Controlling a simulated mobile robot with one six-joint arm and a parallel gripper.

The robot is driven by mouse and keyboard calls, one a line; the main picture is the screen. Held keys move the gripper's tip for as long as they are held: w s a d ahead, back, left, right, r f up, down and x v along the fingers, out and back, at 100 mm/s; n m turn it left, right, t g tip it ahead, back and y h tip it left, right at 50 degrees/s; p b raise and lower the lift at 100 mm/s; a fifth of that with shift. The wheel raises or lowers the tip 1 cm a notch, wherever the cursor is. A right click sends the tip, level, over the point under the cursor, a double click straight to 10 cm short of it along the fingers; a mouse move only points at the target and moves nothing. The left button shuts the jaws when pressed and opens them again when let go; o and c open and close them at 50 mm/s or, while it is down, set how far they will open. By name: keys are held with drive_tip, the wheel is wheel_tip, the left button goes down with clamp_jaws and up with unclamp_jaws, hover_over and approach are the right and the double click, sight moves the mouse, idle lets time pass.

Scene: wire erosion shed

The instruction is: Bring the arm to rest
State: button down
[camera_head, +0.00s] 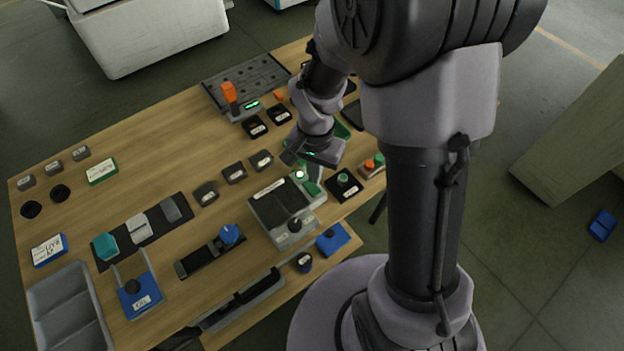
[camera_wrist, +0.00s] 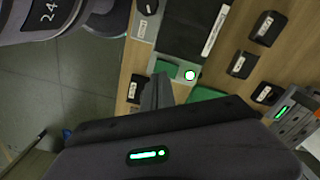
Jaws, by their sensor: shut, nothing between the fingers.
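My arm rises from its base at the right of the head view and reaches over the wooden table (camera_head: 115,160). My gripper (camera_head: 290,157) is shut and empty above the table's right part. In the wrist view, its fingers (camera_wrist: 158,90) are together, close to a box with a lit white-green button (camera_wrist: 190,75). That lit button also shows in the head view (camera_head: 299,174), just below the gripper. I cannot tell whether the fingers touch the box. The gripper body hides part of the green thing (camera_wrist: 206,94) beside it.
A grey box with a dark panel (camera_head: 282,205) stands below the gripper. An orange handle (camera_head: 230,92) stands upright near the black perforated plate (camera_head: 258,78). Several switches and small blocks crowd the table. A grey tray (camera_head: 45,300) is at front left. Bare wood shows at left.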

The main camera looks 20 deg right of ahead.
wheel_tip(320, 180, up, 2)
drive_tip(key=shift+r+p, duration=0.1)
drive_tip(key=shift+p, duration=0.45)
